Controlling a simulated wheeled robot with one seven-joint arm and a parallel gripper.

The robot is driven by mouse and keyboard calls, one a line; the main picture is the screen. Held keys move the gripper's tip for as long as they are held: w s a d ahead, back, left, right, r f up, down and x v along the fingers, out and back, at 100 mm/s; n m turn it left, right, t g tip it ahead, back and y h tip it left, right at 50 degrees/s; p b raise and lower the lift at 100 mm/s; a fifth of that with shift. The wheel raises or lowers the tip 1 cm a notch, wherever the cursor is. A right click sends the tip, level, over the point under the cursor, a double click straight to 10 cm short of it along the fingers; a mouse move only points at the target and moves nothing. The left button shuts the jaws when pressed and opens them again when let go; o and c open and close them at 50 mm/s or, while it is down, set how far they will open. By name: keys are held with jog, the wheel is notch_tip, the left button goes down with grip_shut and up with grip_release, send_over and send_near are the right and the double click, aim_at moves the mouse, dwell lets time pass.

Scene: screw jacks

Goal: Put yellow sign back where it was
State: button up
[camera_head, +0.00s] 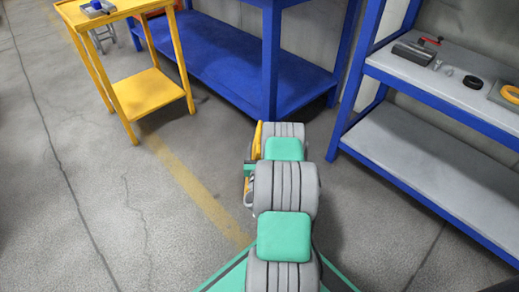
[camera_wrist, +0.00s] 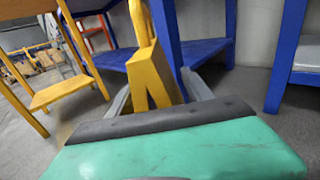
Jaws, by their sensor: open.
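The yellow sign (camera_wrist: 146,72) stands in the middle of the wrist view, a folded A-shaped form with a narrow upper part. My gripper (camera_wrist: 158,92) is open, with one grey finger at the left of the sign and one at the right. The sign lies between the fingers in this view; whether they touch it I cannot tell. In the head view only a thin yellow strip of the sign (camera_head: 257,140) shows beside my arm, low over the floor. My arm hides the rest of it and the fingers there.
A yellow cart (camera_head: 150,92) stands at the left. A blue bench (camera_head: 220,55) is behind the sign. A blue-framed grey shelf (camera_head: 425,160) with small parts on top is at the right. The floor at the left is open, with a faded yellow line (camera_head: 190,180).

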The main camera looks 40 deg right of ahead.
jog(key=shift+a+r, duration=0.1)
jog(key=shift+r, duration=0.05)
jog(key=p+v, duration=0.2)
jog(key=v, duration=0.9)
jog(key=shift+s+a, duration=0.25)
jog(key=shift+s, duration=0.05)
